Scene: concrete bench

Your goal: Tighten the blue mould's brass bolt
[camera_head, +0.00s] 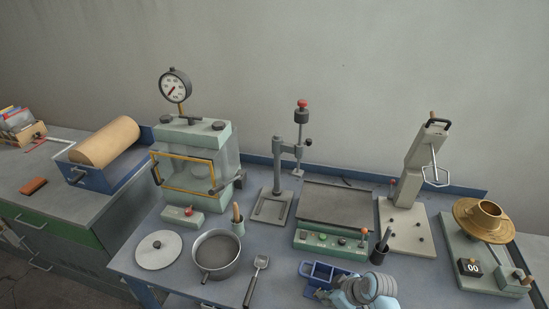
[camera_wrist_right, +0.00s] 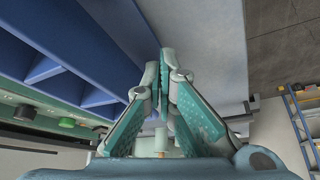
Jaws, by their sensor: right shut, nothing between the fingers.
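The blue mould (camera_head: 320,271), an open box with inner walls, sits on the bench near the front edge in the head view. Its blue walls (camera_wrist_right: 75,58) fill the upper left of the right wrist view. My right gripper (camera_head: 323,294) is at the mould's front side, with my arm partly covering the mould's right end. In the wrist view the right gripper's fingertips (camera_wrist_right: 165,68) are together and empty, just right of the mould's wall. I cannot tell whether they touch it. I cannot make out the brass bolt in either view. My left gripper is not in view.
A green control box (camera_head: 330,242) stands behind the mould, with a dark cup (camera_head: 380,250) to its right. A scoop (camera_head: 257,272) and a pan (camera_head: 217,254) lie to the left. A scale with a brass bowl (camera_head: 483,218) stands at the right.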

